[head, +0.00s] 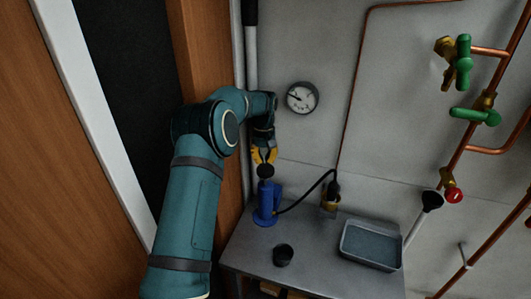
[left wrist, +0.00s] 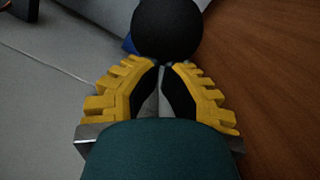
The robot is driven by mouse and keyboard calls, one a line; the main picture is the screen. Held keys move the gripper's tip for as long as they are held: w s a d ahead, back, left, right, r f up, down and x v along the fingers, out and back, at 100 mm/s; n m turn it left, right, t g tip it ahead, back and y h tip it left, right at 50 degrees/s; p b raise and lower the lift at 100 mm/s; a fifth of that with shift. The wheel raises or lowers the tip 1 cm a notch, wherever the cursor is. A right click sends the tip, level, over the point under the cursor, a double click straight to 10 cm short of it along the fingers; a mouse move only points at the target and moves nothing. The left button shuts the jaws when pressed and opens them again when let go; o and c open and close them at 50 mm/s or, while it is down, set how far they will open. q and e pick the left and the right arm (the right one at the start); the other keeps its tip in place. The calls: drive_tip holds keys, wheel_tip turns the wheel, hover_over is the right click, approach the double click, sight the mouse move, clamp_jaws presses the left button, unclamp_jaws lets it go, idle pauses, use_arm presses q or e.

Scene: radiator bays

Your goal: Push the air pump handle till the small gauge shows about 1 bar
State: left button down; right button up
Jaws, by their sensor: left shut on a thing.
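The blue air pump (head: 267,205) stands upright on the grey table, with a round black knob (head: 265,171) as its handle above it. My left gripper (head: 264,155), with yellow fingers, reaches down from above and is shut on the pump handle. In the left wrist view the black knob (left wrist: 167,28) sits at the fingertips (left wrist: 163,68), and a sliver of the blue pump (left wrist: 129,43) shows behind it. The small round gauge (head: 301,97) hangs on the wall above and right of the pump. Its needle appears to point to the upper left; its numbers are too small to read.
A dark cup (head: 284,255) and a grey tray (head: 346,247) stand on the table (head: 318,277). Copper pipes with green valves (head: 463,62) are at the right. Wood panels stand close on the left.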

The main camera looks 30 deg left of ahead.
sight(265, 164)
use_arm(q)
drive_tip(key=shift+s+f, duration=0.1)
drive_tip(key=shift+f, duration=0.05)
wheel_tip(265, 164, up, 12)
drive_tip(key=w, duration=0.1)
drive_tip(key=shift+a, duration=0.4)
idle(0.8)
idle(0.8)
drive_tip(key=s+d+p, duration=0.2)
drive_tip(key=shift+s+d+r, duration=0.1)
drive_tip(key=shift+s+r, duration=0.25)
drive_tip(key=shift+s, duration=0.05)
